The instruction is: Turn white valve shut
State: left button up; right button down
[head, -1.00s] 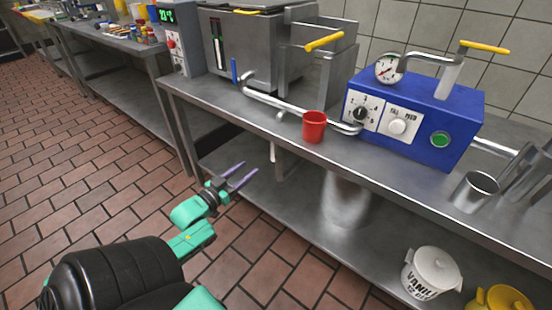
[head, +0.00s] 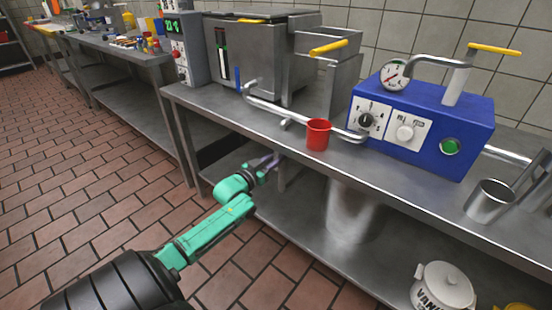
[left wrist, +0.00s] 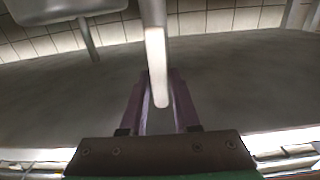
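A long pale white lever (left wrist: 157,65) hangs down in the left wrist view, its rounded lower end between the purple fingers; I take it to be the white valve's handle. In the head view it is mostly hidden under the table edge, behind my fingers. My left gripper (head: 272,160) is just under the table's front edge. Its fingers, also in the left wrist view (left wrist: 159,95), stand open on either side of the lever; I cannot tell if they touch it. My right gripper is not in view.
The steel table (head: 230,115) carries a fryer (head: 260,50), a red cup (head: 318,134), a pipe (head: 300,110) with a blue handle (head: 238,78), and a blue machine (head: 430,125). Its lower shelf (head: 300,225) holds a white pot (head: 443,285). Open tiled floor lies left.

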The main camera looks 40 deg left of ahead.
pick_arm(q)
grip_shut()
jog(key=shift+f, duration=0.1)
dwell(1.1)
